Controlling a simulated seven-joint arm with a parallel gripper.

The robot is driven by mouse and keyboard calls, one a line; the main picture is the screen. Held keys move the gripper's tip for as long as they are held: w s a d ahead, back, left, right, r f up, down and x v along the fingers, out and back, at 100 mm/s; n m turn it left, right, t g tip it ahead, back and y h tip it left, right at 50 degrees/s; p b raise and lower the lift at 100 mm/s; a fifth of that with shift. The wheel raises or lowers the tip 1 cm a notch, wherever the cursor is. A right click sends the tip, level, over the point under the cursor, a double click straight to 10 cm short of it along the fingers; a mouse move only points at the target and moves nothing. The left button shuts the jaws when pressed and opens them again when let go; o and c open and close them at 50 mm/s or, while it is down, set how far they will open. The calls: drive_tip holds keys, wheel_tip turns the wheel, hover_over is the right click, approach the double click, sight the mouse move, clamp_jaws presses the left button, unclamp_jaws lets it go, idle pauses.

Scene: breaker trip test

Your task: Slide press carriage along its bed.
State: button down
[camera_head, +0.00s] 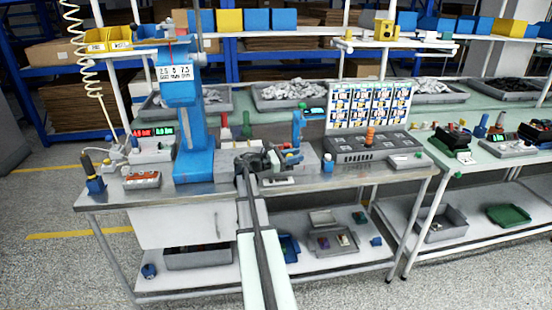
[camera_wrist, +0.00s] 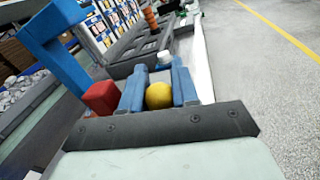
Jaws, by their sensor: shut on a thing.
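My gripper (camera_head: 288,159) reaches in over the front of the metal workbench, beside a small blue press frame (camera_head: 297,128). In the wrist view, the two blue fingers of my gripper (camera_wrist: 158,84) stand on either side of a round yellow knob (camera_wrist: 159,96) and are shut on it. A red block (camera_wrist: 101,97) sits just left of the fingers. The blue press frame (camera_wrist: 52,32) rises at the upper left of the wrist view. The carriage body and its bed under the knob are mostly hidden by my gripper.
A tall blue press (camera_head: 190,120) stands left on the bench (camera_head: 220,190). A grey panel (camera_head: 375,146) with an orange stack (camera_head: 369,137) lies to the right. A white-capped blue item (camera_head: 328,163) stands between my gripper and the panel. The floor in front is clear.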

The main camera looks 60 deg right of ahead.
drive_tip(key=s+x, duration=0.1)
drive_tip(key=x, duration=0.6)
drive_tip(key=shift+a, duration=0.45)
drive_tip(key=shift+s, duration=0.1)
drive_tip(key=c, duration=1.2)
unclamp_jaws()
drive_tip(key=shift+d, duration=0.1)
drive_tip(key=shift+o, duration=0.3)
drive_tip(key=v, duration=1.4)
